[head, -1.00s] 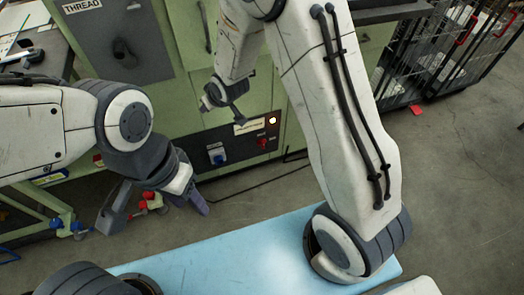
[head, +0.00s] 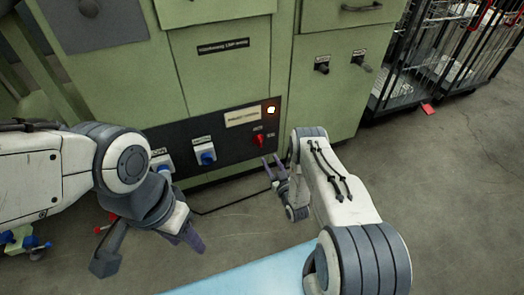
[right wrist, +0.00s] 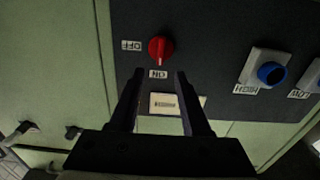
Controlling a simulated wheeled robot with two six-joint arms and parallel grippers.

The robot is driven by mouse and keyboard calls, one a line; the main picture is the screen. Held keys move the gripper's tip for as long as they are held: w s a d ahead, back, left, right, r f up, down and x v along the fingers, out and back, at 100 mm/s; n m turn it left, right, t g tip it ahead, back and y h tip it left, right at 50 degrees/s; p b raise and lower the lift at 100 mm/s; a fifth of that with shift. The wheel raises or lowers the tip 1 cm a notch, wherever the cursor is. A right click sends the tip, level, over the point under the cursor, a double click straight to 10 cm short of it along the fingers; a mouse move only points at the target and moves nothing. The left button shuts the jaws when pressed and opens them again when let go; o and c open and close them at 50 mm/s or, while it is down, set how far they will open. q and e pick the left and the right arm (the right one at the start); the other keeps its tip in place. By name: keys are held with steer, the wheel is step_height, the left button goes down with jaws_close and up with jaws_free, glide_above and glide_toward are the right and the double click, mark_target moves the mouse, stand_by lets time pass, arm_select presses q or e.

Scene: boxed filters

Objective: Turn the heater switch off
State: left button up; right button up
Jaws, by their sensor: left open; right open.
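The red switch (head: 259,140) is on the dark panel (head: 228,152) low on the green machine, below a lit lamp (head: 271,110). In the right wrist view the red switch (right wrist: 160,49) has an OFF label (right wrist: 131,45) on its left and an ON label (right wrist: 158,74) below it. Its grip looks lined up towards ON. My right gripper (head: 270,166) is open in front of the panel, just below the switch. Its fingertips (right wrist: 157,80) are apart, either side of the ON label, with nothing between them. My left gripper (head: 148,250) is open and empty at lower left.
A black cable lies on the floor below. A light blue surface (head: 250,272) is at the bottom. Wire cages (head: 440,60) stand at right.

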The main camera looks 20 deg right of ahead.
mark_target(261, 143)
steer(key=w+b, duration=0.2)
steer(key=w, duration=0.2)
steer(key=w+b, duration=0.1)
steer(key=w, duration=0.3)
steer(key=shift+w+a+b, duration=0.2)
steer(key=shift+w+b, duration=0.1)
steer(key=shift+b, duration=0.05)
steer(key=shift+w, duration=0.5)
jaws_close()
